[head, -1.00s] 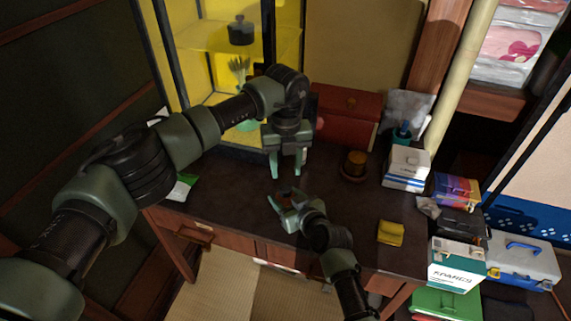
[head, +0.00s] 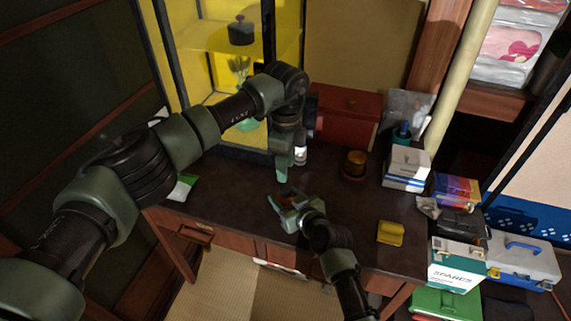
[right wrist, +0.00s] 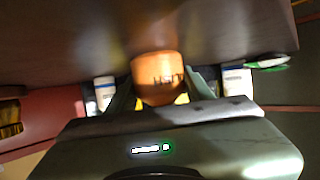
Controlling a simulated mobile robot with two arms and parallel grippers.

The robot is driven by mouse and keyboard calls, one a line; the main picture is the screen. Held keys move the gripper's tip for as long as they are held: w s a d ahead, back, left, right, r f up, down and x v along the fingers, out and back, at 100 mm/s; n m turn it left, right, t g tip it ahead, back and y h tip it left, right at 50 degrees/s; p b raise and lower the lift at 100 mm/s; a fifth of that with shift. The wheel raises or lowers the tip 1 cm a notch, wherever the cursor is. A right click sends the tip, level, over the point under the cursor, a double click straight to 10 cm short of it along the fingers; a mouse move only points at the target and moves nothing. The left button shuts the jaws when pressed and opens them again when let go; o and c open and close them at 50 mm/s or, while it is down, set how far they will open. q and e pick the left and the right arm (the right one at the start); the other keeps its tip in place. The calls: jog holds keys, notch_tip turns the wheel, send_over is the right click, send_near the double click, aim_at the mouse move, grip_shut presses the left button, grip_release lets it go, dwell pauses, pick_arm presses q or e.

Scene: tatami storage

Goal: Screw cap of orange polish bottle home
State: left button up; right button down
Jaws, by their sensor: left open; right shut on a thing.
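The orange polish bottle (right wrist: 156,78) fills the space between the fingers of my right gripper in the right wrist view, with dark lettering on its side. My right gripper (head: 287,201) is shut on it over the front of the desk; only a small dark and orange patch of the bottle shows there in the head view. My left gripper (head: 283,177) is open, points straight down and has its fingertips just above the bottle's top. A small dark shape lies under those fingertips. I cannot make out the cap or how it sits.
The dark desk top (head: 235,205) is mostly clear. An amber jar (head: 355,164) stands right of my grippers, with a yellow cloth (head: 390,232) nearer the front. A red box (head: 347,115) stands behind. White boxes (head: 405,168) stand at the right edge, and a glass cabinet (head: 215,80) at the back left.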

aim_at(285, 188)
pick_arm(q)
jog(key=shift+f, duration=4)
jog(key=shift+c, duration=0.3)
grip_shut()
